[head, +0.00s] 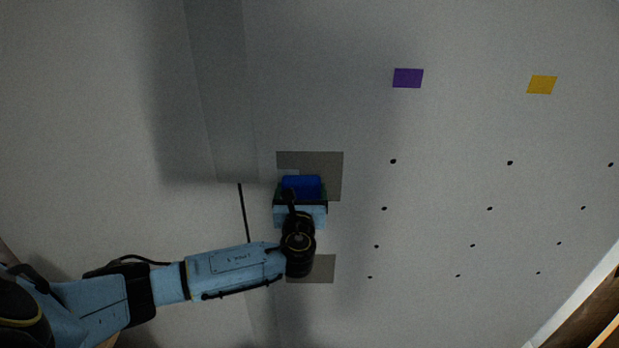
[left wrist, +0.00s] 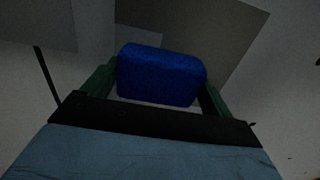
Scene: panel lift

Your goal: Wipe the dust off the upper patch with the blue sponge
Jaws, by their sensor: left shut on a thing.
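The blue sponge (head: 302,186) is in the jaws of my left gripper (head: 301,194), in front of the lower left part of the upper patch. The upper patch (head: 325,163) is a grey-brown square on the pale wall. A lighter, cleaner-looking area shows at its left, beside the sponge. In the left wrist view the sponge (left wrist: 160,75) sits between the two green fingers, with the upper patch (left wrist: 215,30) behind it. I cannot tell whether the sponge touches the wall. A lower grey-brown patch (head: 318,268) is partly hidden by my left wrist. My right gripper is not in view.
A purple square (head: 408,78) and a yellow square (head: 541,85) are on the wall at the upper right. Several rows of dark dots lie below them. A thin dark line (head: 243,212) runs down the wall left of the patches. A wooden edge (head: 590,310) is at the lower right.

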